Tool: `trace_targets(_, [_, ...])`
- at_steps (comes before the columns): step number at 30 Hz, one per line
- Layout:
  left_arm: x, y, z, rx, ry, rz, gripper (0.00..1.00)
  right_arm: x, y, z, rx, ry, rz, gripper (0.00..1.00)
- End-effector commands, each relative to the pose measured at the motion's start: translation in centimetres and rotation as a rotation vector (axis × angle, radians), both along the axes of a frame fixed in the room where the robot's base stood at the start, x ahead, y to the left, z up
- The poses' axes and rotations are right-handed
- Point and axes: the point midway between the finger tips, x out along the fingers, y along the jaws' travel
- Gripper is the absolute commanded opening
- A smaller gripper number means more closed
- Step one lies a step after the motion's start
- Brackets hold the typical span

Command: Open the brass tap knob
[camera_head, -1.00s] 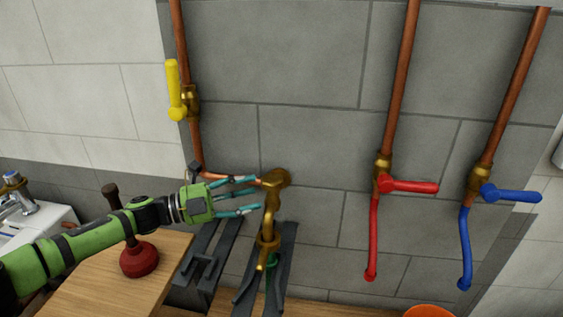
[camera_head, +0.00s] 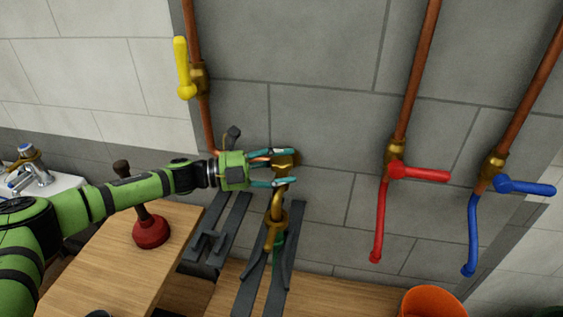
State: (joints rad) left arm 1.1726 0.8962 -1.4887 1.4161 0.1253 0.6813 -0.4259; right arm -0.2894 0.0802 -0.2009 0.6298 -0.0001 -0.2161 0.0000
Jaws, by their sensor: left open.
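The brass tap (camera_head: 277,204) stands out from the grey tiled wall near the middle of the head view, its spout pointing down. Its brass knob (camera_head: 285,163) at the top is partly hidden by my fingers. My left gripper (camera_head: 290,167), green with teal fingers, comes in from the left. It is open, one finger across the upper part of the knob and the other just below it. I cannot tell whether the fingers touch the brass. My right gripper is not in view.
A yellow lever valve (camera_head: 183,68) is on the pipe above left. Red (camera_head: 418,172) and blue (camera_head: 525,187) lever valves are at right. A plunger (camera_head: 150,231) stands on the wooden top beneath my arm. Dark metal brackets (camera_head: 210,241) lie below the tap. An orange bucket (camera_head: 432,303) is lower right.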

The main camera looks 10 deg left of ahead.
Motion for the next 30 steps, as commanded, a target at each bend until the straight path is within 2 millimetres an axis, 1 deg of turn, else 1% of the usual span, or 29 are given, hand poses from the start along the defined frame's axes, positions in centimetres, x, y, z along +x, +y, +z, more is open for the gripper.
trace_targets(3, [0.0,0.0,0.0,0.0,0.0,0.001,0.54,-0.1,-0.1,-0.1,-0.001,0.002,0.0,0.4])
trace_targets(4, [0.0,0.0,0.0,0.0,0.0,0.001,0.46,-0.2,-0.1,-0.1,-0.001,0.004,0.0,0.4])
trace_targets(5, [0.0,0.0,0.0,0.0,0.0,0.001,0.34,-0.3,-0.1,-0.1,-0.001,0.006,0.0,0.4])
trace_targets(6, [0.0,0.0,0.0,0.0,0.0,0.001,0.18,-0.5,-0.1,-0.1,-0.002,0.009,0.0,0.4])
trace_targets(7, [0.0,0.0,0.0,0.0,0.0,0.001,0.06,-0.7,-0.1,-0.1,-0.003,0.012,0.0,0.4])
trace_targets(8, [0.0,0.0,0.0,0.0,0.0,0.001,0.0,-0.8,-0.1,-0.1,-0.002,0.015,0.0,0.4])
trace_targets(13, [0.0,0.0,0.0,0.0,0.0,0.001,0.0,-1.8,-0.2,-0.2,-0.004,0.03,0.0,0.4])
trace_targets(20, [-0.1,0.1,-0.2,0.0,0.002,0.033,0.0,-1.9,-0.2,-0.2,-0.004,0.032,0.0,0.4])
trace_targets(25, [-0.2,0.0,-0.2,-0.001,0.003,0.111,0.0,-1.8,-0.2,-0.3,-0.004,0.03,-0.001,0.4])
trace_targets(30, [-0.3,-0.1,-0.4,-0.002,0.005,0.241,0.0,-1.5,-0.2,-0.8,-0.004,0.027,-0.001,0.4])
